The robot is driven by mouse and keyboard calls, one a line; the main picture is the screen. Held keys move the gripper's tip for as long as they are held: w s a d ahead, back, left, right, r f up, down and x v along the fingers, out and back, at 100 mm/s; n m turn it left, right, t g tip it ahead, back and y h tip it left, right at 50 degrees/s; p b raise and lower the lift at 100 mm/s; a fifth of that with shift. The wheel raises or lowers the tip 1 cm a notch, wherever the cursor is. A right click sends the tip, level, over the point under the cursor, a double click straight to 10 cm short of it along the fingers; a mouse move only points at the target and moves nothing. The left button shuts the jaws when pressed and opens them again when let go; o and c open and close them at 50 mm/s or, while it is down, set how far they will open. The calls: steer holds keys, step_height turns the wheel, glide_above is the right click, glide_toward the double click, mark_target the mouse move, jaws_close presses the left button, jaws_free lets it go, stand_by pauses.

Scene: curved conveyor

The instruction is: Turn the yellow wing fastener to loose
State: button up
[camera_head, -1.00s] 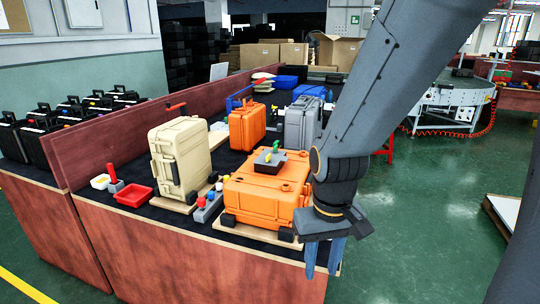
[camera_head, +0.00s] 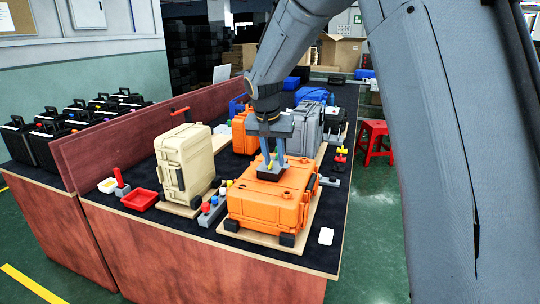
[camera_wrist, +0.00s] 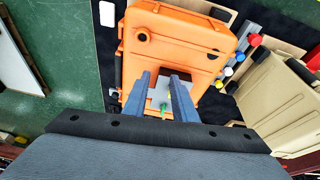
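A black block with a grey top plate (camera_head: 269,174) sits on the orange case (camera_head: 262,207). In the wrist view, the grey plate (camera_wrist: 157,91) shows between my fingers, with a small green wing fastener (camera_wrist: 163,108) on it. I cannot make out the yellow wing fastener in either current view; my fingers cover part of the plate. My gripper (camera_head: 273,163) points down just over the block. Its fingers (camera_wrist: 160,78) are apart in the wrist view, with nothing visibly held. I cannot tell whether a finger touches the plate.
A beige case (camera_head: 184,163) stands upright left of the orange case. A grey strip with coloured knobs (camera_head: 212,211) lies between them. A red tray (camera_head: 139,199) is at the front left. A grey case (camera_head: 308,127) stands behind. A white card (camera_head: 326,236) lies at right.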

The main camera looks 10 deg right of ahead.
steer(key=w+a+r+m, duration=0.1)
steer(key=w+a+r, duration=0.1)
steer(key=w, duration=0.3)
steer(key=shift+t, duration=0.3)
steer(key=shift+d+p+x, duration=0.2)
steer(key=shift+p+x, duration=0.4)
steer(key=shift+x, duration=1.25)
steer(key=shift+d+p+x, duration=0.15)
steer(key=shift+p+x, duration=0.45)
steer(key=shift+x, duration=1.25)
steer(key=shift+w+r, duration=0.1)
jaws_close()
